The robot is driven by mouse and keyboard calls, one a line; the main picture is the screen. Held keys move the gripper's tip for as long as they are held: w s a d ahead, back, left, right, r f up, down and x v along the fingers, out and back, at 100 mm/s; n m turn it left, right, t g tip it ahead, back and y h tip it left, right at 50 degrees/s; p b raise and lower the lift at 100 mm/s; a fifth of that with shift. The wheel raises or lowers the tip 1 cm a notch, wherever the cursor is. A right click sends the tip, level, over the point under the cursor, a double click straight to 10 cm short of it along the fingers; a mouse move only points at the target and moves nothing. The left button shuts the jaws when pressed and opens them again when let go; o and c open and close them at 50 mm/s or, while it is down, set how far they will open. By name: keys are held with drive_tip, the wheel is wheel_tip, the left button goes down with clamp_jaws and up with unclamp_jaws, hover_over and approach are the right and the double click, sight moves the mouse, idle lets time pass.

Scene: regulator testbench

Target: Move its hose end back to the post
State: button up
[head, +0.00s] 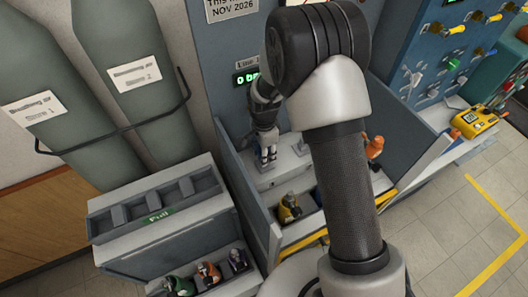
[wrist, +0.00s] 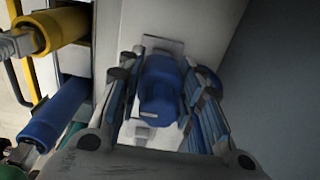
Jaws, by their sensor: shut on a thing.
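My gripper (head: 266,156) reaches down at the bench station under a small green-lit display (head: 246,79). In the wrist view, its two fingers (wrist: 164,70) are shut on a blue hose end (wrist: 160,90), one finger on each side. The blue piece stands over a pale plate (wrist: 165,45); whether it is seated there or held just above, I cannot tell. In the head view my gripper mostly hides the blue piece. I cannot make out which part is the post.
In the wrist view, a yellow fitting (wrist: 50,32) and another blue fitting (wrist: 55,115) lie close on the left, and a grey wall (wrist: 285,90) on the right. Gas cylinders (head: 125,60) and a tray marked Full (head: 100,225) stand left in the head view.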

drive_tip(key=shift+f, duration=0.3)
drive_tip(key=o, duration=1.3)
wheel_tip(320, 180, up, 12)
